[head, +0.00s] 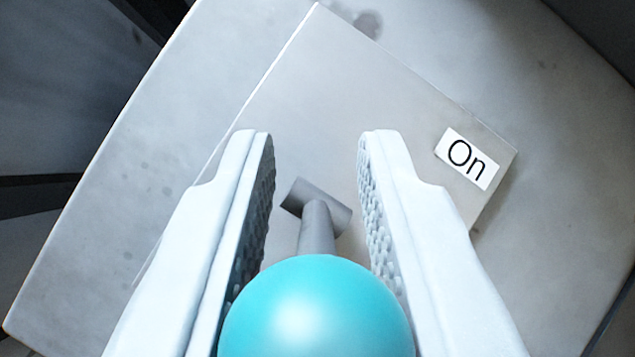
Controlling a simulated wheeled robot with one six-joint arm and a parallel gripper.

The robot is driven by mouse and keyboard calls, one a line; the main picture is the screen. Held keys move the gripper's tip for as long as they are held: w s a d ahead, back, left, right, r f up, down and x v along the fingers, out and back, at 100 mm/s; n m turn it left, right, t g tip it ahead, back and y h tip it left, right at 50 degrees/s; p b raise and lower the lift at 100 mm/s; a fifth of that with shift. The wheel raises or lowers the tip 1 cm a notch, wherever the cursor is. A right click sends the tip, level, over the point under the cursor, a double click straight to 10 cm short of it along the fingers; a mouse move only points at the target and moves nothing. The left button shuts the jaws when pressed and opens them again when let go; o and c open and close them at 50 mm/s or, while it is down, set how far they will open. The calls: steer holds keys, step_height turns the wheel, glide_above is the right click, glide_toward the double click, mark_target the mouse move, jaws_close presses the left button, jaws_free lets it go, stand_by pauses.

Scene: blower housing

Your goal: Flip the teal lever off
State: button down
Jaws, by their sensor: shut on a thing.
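The lever has a large teal ball knob (316,310) on a grey stem (317,228) that rises from a short grey pivot cylinder (318,200). The pivot sits on a pale square plate (330,90). My gripper (316,140) has its two white fingers on either side of the lever, with the knob between them at the bottom of the view. The fingers are shut on the knob, whose lower part is cut off by the frame edge. A white label reading "On" (467,159) is on the plate, right of the right finger.
The plate lies on a larger light grey panel (80,260) with scuffs and dark stains. Dark areas lie past its edges at the left and the upper right. The far part of the plate is clear.

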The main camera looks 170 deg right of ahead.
steer(key=shift+a+f+n+t+h, duration=0.15)
steer(key=shift+a+h, duration=0.25)
steer(key=shift+h, duration=0.6)
steer(key=shift+a+n+t+h, duration=0.15)
steer(key=shift+a+t+h, duration=0.15)
steer(key=shift+h, duration=0.7)
steer(key=shift+s+a, duration=0.1)
steer(key=c, duration=1.2)
jaws_free()
steer(key=v, duration=1.7)
steer(key=shift+a, duration=0.35)
steer(key=shift+f, duration=0.15)
